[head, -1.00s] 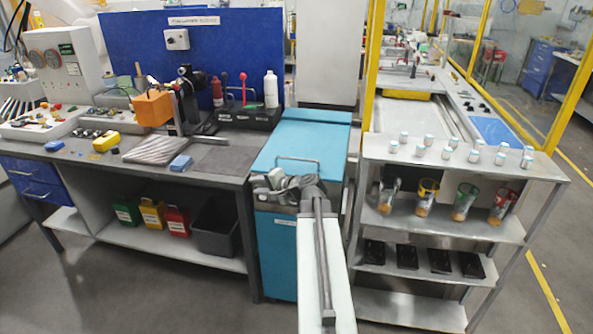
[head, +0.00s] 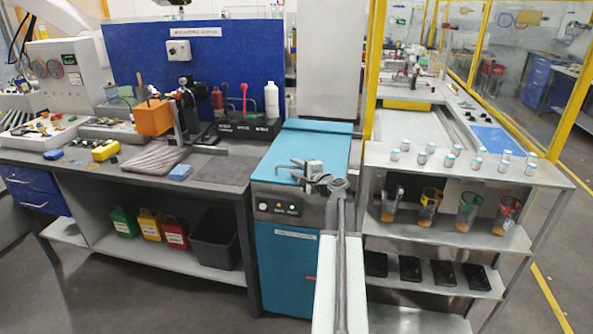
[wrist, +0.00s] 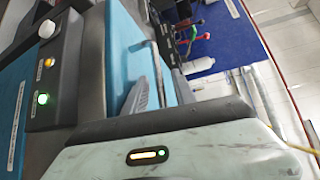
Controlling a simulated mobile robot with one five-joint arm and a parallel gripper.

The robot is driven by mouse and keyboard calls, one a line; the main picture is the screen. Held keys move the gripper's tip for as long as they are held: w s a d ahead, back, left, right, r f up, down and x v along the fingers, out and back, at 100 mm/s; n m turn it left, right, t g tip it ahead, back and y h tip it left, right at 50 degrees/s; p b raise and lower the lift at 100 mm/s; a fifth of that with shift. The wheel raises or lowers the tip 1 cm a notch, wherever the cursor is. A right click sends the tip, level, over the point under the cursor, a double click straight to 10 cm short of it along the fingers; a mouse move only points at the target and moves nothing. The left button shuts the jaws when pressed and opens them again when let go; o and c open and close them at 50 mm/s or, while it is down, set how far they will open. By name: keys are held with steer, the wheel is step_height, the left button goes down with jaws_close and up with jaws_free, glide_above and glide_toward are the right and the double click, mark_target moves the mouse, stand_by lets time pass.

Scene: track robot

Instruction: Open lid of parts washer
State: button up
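The parts washer (head: 286,265) is a teal cabinet in the middle of the head view, with a dark control panel (head: 289,209) on its front. Its teal lid (head: 318,143) is down; the lid also shows in the wrist view (wrist: 122,45). A thin metal bar handle (wrist: 155,65) stands on the lid. My gripper (head: 297,169) is just above the lid's front part, at the handle. In the wrist view my gripper (wrist: 158,90) has its two grey fingers apart, with the bar appearing between them. Whether they touch it I cannot tell.
A workbench (head: 225,168) with a blue back panel (head: 215,60) adjoins on the left. A metal shelf (head: 455,170) with small jars and glasses stands close on the right. A tall light-grey unit (head: 328,60) is behind the washer. Floor is free at front left.

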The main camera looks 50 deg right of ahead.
steer(key=shift+w, duration=0.1)
jaws_close()
stand_by(1.3)
